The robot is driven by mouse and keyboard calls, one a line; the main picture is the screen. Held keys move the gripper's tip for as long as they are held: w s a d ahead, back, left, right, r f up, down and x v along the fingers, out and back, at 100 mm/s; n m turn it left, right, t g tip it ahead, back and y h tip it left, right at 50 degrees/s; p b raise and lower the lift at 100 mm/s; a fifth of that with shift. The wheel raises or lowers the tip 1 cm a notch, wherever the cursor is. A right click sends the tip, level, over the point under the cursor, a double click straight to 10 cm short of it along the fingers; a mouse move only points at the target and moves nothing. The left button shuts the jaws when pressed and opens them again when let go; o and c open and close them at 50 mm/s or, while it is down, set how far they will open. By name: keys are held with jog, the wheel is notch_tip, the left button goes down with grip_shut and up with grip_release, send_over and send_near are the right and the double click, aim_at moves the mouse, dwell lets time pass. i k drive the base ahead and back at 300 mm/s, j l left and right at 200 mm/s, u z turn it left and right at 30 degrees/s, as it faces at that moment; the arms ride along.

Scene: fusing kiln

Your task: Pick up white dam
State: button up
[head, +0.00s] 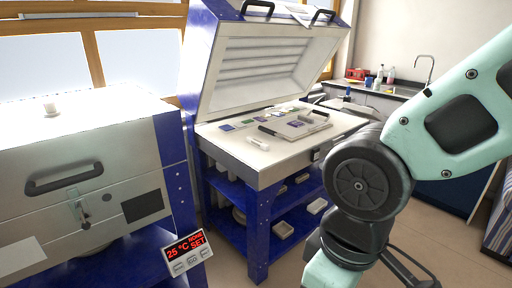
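A small white bar (259,144), which looks like the white dam, lies near the front edge of the open kiln's bed in the head view. A short black bar (267,130) lies just behind it. Nothing touches the white bar that I can see. The bar is small here, so its exact shape is hard to tell. My arm comes in from the right and bends down past the bottom edge, to the right of the kiln. My gripper is not visible, so its state is hidden.
The open kiln bed (235,148) also bears a pale board (304,129) and several small coloured pieces. Its lid (265,70) is raised behind. Open floor lies in front. A sink counter is at back right.

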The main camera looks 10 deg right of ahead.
aim_at(259, 144)
jog(key=i+j+z, duration=0.1)
jog(key=i+z, duration=0.15)
jog(key=i, duration=0.3)
jog(key=i+j+z, duration=0.25)
jog(key=i, duration=0.3)
jog(key=i+j+z, duration=0.25)
jog(key=i, duration=0.25)
jog(key=i+j+z, duration=0.25)
jog(key=i, duration=0.25)
jog(key=j, duration=0.1)
